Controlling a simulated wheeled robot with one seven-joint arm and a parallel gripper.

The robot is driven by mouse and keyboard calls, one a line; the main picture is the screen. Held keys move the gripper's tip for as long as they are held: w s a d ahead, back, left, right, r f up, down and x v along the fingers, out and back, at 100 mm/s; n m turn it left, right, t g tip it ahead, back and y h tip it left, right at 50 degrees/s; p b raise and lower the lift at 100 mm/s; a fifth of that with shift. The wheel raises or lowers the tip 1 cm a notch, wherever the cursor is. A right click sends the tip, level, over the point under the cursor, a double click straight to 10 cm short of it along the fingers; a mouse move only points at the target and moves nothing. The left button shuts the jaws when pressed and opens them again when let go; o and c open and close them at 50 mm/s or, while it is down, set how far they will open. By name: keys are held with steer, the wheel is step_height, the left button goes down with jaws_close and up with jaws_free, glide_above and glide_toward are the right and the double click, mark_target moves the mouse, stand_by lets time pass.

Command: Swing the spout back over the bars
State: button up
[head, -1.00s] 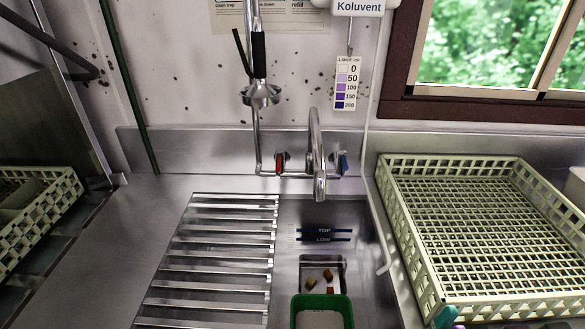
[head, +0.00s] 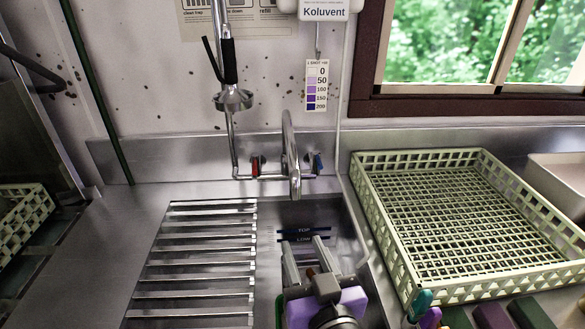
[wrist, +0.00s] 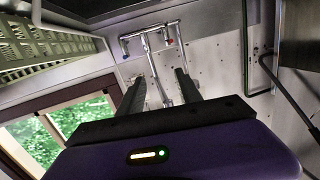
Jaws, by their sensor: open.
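The chrome spout (head: 291,150) rises from the tap at the back wall. Its tip points forward over the sink basin (head: 320,214), just right of the metal bars (head: 206,262). A red tap handle (head: 256,166) and a blue one (head: 318,162) flank its base. My gripper (head: 303,246) is open and empty over the basin, in front of and below the spout tip, apart from it. In the wrist view, my gripper's two fingers (wrist: 160,76) stand apart with the tap pipes seen beyond and between them.
A pale green rack (head: 368,215) stands right of the basin. A spray head (head: 233,100) hangs above the tap on the left. Coloured objects (head: 425,305) lie by the front right. My gripper hides most of a green container in the basin. The metal counter (head: 105,255) at left is bare.

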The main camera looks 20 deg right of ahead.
mark_target(293, 161)
steer(key=w+r+m+h, duration=0.1)
steer(key=r, duration=0.2)
steer(key=w+r+m+h, duration=0.1)
steer(key=w+r, duration=0.1)
steer(key=r, duration=0.2)
steer(key=w+r+m+h, duration=0.1)
steer(key=w+r, duration=0.1)
steer(key=r, duration=0.1)
steer(key=shift+d+r+m+t, duration=0.3)
steer(key=shift+d+r, duration=0.05)
steer(key=shift+p+x, duration=1)
steer(key=shift+x, duration=2.95)
jaws_close()
